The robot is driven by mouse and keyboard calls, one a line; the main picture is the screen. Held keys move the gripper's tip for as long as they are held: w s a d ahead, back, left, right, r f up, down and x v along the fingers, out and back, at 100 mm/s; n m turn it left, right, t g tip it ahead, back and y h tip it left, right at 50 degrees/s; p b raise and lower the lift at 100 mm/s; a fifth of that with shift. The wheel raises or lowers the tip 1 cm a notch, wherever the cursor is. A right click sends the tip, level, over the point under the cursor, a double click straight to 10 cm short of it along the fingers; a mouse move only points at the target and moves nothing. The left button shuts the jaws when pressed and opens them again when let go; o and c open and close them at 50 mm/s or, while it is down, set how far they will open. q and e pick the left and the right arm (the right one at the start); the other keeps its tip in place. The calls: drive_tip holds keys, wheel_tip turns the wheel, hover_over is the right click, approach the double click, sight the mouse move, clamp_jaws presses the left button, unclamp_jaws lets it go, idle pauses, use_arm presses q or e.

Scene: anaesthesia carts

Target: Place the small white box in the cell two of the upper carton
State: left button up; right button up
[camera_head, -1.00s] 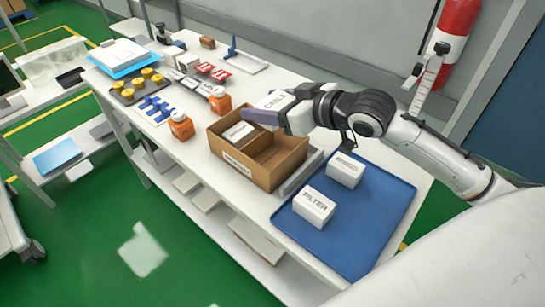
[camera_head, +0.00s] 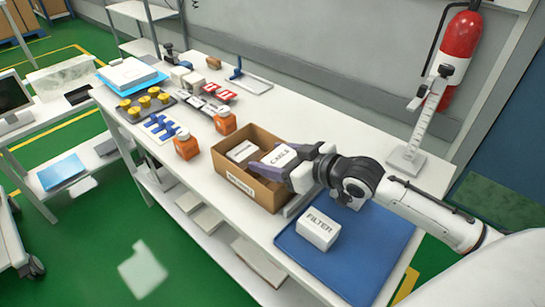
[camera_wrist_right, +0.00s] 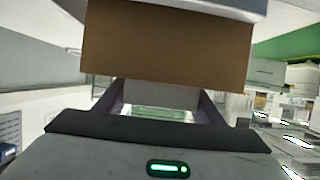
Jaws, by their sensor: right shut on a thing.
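My right gripper (camera_head: 292,170) is shut on a small white box (camera_head: 279,155) labelled CABLE. The box is over the right-hand cell of the open brown carton (camera_head: 268,194), around rim height. I cannot tell whether it touches the carton. Another white box (camera_head: 240,151) lies in the carton's left-hand cell. In the right wrist view, the gripper's fingers (camera_wrist_right: 162,105) sit either side of a grey-looking box face (camera_wrist_right: 158,93), with a brown carton wall (camera_wrist_right: 168,48) close in front. My left gripper is not in view.
A blue tray (camera_head: 350,268) holds a white FILTER box (camera_head: 318,230) and another white box (camera_head: 345,200) partly hidden by my arm. A height gauge (camera_head: 418,135) stands at the back right.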

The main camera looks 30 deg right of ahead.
drive_tip(key=shift+f, duration=0.6)
drive_tip(key=o, duration=1.1)
drive_tip(key=shift+r, duration=0.1)
drive_tip(key=shift+r, duration=0.4)
drive_tip(key=shift+s+d+r, duration=0.15)
drive_tip(key=shift+s+r, duration=0.05)
drive_tip(key=shift+s, duration=0.05)
drive_tip(key=v, duration=1.1)
drive_tip(key=shift+s+p, duration=0.2)
drive_tip(key=shift+p, duration=0.25)
drive_tip(key=shift+r, duration=0.1)
